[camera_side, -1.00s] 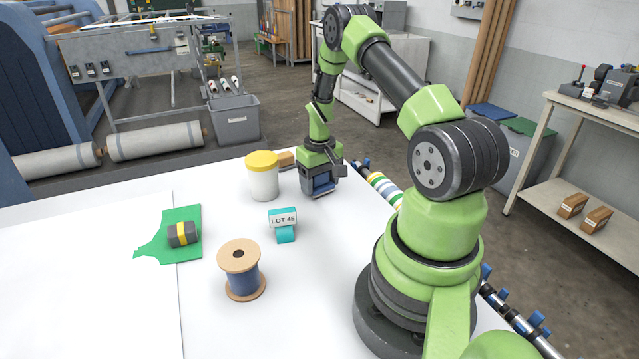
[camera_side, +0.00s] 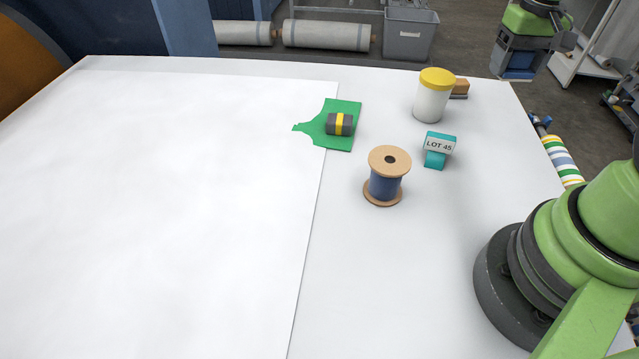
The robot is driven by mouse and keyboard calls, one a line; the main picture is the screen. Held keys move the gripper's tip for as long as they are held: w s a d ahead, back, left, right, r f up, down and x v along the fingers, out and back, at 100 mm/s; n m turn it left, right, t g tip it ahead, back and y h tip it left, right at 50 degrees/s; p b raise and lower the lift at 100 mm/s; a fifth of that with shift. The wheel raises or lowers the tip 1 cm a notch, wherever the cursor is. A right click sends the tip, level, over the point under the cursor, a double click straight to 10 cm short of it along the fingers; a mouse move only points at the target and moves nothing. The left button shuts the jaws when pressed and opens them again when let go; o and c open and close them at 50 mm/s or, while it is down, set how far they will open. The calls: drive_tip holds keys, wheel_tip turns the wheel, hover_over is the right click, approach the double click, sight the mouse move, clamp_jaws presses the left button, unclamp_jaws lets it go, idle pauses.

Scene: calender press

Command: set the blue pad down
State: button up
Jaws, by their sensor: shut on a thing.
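My gripper (camera_side: 518,72) is at the upper right of the side view, in front of the table's far right corner in the picture. It is shut on the blue pad (camera_side: 519,74), which shows as a small blue patch low between the jaws. Most of the pad is hidden by the jaws. The pad appears to be held above the table, but its exact height cannot be told.
On the white table (camera_side: 440,270) stand a yellow-lidded jar (camera_side: 433,100), a wooden brush-like block (camera_side: 460,88), a teal LOT 45 holder (camera_side: 438,150) and a blue thread spool (camera_side: 385,188). A dark weight (camera_side: 339,124) lies on green cloth (camera_side: 344,105). The left is clear.

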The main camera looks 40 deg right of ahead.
drive_tip(key=shift+r, duration=0.95)
drive_tip(key=w+a+n, duration=0.4)
drive_tip(key=w+a, duration=0.3)
drive_tip(key=a, duration=0.2)
drive_tip(key=n, duration=1.2)
hover_over(314, 193)
wheel_tip(314, 193, down, 11)
drive_tip(key=shift+s+r, duration=0.1)
drive_tip(key=shift+f, duration=2.25)
